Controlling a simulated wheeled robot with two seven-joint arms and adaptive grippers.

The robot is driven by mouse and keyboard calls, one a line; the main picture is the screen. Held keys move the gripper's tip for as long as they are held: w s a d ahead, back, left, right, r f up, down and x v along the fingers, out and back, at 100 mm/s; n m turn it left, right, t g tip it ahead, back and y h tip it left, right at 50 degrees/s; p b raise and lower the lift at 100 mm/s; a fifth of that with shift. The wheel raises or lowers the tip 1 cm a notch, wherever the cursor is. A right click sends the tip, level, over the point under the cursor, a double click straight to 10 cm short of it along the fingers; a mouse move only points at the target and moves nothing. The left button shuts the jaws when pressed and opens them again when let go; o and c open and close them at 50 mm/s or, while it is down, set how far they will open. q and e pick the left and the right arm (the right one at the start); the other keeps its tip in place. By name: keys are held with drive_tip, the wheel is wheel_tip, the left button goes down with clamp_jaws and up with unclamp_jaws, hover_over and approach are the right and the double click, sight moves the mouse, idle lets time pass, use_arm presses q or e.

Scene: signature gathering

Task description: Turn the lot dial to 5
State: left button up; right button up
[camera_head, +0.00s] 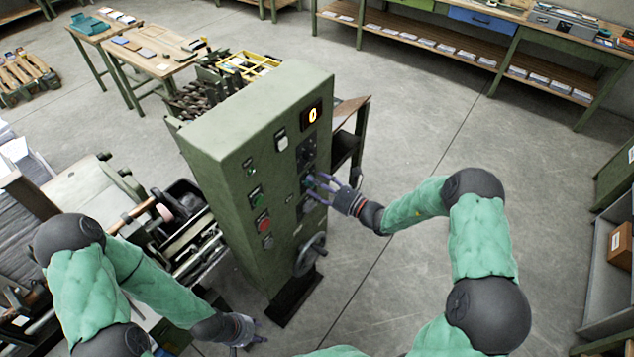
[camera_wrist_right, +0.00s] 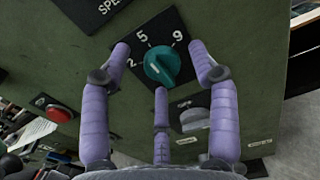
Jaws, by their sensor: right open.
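The teal lot dial (camera_wrist_right: 162,65) is on a black plate marked 2, 5 and 9 on the green machine cabinet. Its pale pointer mark appears to face left, toward the 2. In the head view the dial (camera_head: 308,183) is partly covered by my right fingers. My right gripper (camera_wrist_right: 160,62) is open, with purple fingers left, right and below the dial; I cannot tell whether any touches it. It also shows at the panel in the head view (camera_head: 318,186). My left gripper (camera_head: 254,332) hangs low at the bottom, away from the panel; its opening is unclear.
The cabinet (camera_head: 240,115) has a lit display (camera_head: 313,115) reading 0, a red button (camera_wrist_right: 58,113), and a handwheel (camera_head: 310,254) low on its front. A grey knob (camera_wrist_right: 194,118) sits just below the dial.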

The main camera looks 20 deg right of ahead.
drive_tip(key=v, duration=1.1)
drive_tip(key=shift+s+d, duration=0.15)
drive_tip(key=shift+d, duration=0.1)
drive_tip(key=s+a+f+n+g+b, duration=0.2)
drive_tip(key=s+a+f+n+g, duration=0.8)
drive_tip(key=s+a+f+g, duration=0.6)
drive_tip(key=s+f+n+t+h+b, duration=0.1)
drive_tip(key=s+f+n+h, duration=0.2)
drive_tip(key=f+n, duration=0.3)
drive_tip(key=s+f+n+t+h+b, duration=0.1)
drive_tip(key=s+f+n+h+b, duration=0.1)
drive_tip(key=f+n, duration=0.4)
drive_tip(key=s+n+h, duration=0.1)
drive_tip(key=n+h, duration=0.1)
drive_tip(key=n, duration=0.2)
drive_tip(key=shift+d+f, duration=0.25)
drive_tip(key=shift+d, duration=0.1)
